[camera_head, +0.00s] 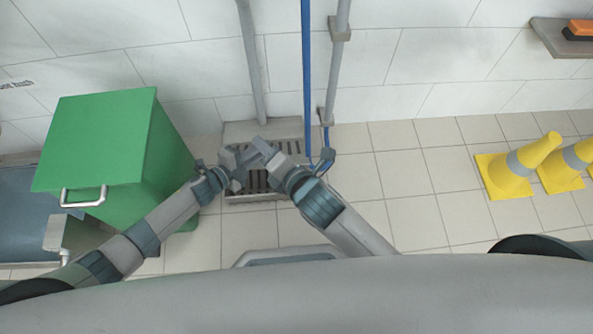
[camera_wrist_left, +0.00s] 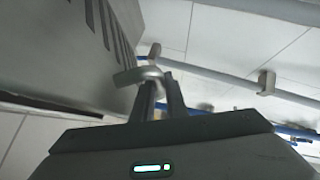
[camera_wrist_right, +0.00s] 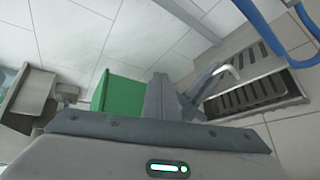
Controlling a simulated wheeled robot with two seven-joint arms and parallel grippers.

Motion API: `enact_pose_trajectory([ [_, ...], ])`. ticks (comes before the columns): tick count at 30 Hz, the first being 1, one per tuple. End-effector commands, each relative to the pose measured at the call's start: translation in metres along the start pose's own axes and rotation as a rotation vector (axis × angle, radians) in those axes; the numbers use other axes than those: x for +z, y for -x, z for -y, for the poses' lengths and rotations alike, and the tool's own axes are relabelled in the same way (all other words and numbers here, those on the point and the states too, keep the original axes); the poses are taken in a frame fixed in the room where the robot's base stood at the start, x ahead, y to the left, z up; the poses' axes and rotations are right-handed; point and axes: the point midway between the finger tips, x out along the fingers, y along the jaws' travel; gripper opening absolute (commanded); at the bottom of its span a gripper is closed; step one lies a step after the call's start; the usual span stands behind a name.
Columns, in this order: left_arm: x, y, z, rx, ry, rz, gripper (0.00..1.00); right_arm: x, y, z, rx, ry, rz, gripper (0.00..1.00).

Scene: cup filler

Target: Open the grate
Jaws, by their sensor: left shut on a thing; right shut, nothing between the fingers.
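The grate (camera_head: 258,182) is a grey slotted cover in the floor by the wall, partly hidden by my grippers in the head view. Its dark slots also show in the right wrist view (camera_wrist_right: 245,97). My left gripper (camera_head: 238,168) is over the grate. In the left wrist view its fingers (camera_wrist_left: 165,88) are shut on a curved metal handle (camera_wrist_left: 138,76) beside the slotted grey panel (camera_wrist_left: 75,45). My right gripper (camera_head: 258,150) is shut and empty, close to the left one above the grate.
A green bin (camera_head: 100,150) with a metal handle stands to the left. Grey pipes (camera_head: 252,60) and a blue pipe (camera_head: 306,70) run down the wall behind the grate. The tiled floor between grate and cones is clear.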

Motion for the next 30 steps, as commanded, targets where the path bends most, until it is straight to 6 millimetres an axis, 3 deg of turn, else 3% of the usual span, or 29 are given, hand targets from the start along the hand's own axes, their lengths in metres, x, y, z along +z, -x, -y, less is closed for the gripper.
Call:
enact_pose_trajectory([
  [3, 0.000, 0.000, 0.001, -0.001, 0.000, 0.000, 0.00, -0.013, -0.003, 0.046, -0.171, 0.200, -0.029, 0.00],
  [9, 0.000, 0.000, 0.001, -0.001, 0.000, 0.000, 0.00, -0.024, 0.008, 0.118, -0.439, 0.530, -0.112, 0.00],
  [15, 0.000, 0.000, 0.001, -0.001, 0.000, 0.000, 0.00, -0.025, 0.025, 0.163, -0.619, 0.751, -0.192, 0.00],
  [21, 0.000, 0.000, 0.001, -0.001, 0.000, 0.000, 0.00, -0.024, 0.034, 0.178, -0.686, 0.833, -0.229, 0.00],
  [30, 0.000, 0.000, 0.000, -0.001, 0.000, 0.000, 0.00, -0.024, 0.034, 0.179, -0.689, 0.837, -0.231, 0.00],
])
